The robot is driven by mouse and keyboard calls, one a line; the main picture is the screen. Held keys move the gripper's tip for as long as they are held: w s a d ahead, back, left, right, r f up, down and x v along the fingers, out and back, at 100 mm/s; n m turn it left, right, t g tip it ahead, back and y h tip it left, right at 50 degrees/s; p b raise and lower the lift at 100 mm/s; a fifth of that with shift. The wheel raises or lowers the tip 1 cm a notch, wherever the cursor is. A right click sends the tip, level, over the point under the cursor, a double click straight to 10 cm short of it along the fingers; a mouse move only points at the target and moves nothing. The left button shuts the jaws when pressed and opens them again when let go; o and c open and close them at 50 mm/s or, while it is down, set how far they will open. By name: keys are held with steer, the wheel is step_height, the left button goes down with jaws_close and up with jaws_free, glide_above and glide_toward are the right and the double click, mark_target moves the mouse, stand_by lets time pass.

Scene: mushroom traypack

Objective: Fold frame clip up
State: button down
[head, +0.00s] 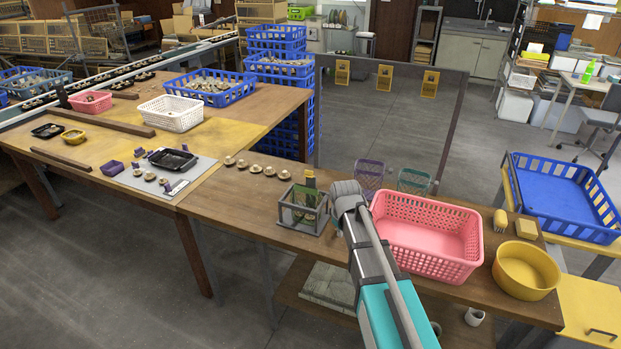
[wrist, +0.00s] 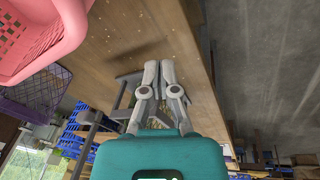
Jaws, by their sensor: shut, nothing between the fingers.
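A small grey open frame (head: 298,207) stands on the wooden table left of my arm in the head view, with green material inside. A separate clip on it cannot be made out. Grey bars of the frame (wrist: 124,92) also show just left of my fingers in the wrist view. My gripper (wrist: 158,64) is shut and empty, its fingers side by side over the table's edge region. Whether it touches the frame cannot be told. In the head view my arm hides the gripper's tips.
A pink basket (head: 425,262) stands right of my arm, with a yellow bowl (head: 526,271) beyond it. Purple (head: 369,174) and teal wire baskets (head: 413,181) stand behind. A tall wire panel (head: 452,125) with yellow holders rises behind the table.

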mark_target(308, 171)
steer(key=w+a+r+n+t+h+p, duration=0.1)
steer(key=w+a+r+t, duration=0.3)
steer(key=a, duration=0.4)
steer(key=w+a+r+n+t+h+p, duration=0.1)
steer(key=w+a+r+n+t+h, duration=0.2)
steer(key=a+r, duration=0.5)
steer(key=w+r+n+t, duration=0.1)
steer(key=t, duration=0.1)
steer(key=shift+w+a+t, duration=0.2)
steer(key=shift+w+t, duration=0.1)
steer(key=shift+t, duration=0.1)
steer(key=shift+w+d+f, duration=0.1)
steer(key=b+x, duration=0.5)
steer(key=x, duration=0.8)
steer(key=shift+w+d+f+b, duration=0.1)
steer(key=shift+w+d+b, duration=0.1)
steer(key=shift+w+b, duration=0.1)
steer(key=shift+a, duration=0.2)
steer(key=shift+p, duration=0.45)
steer(key=shift+w+d, duration=0.1)
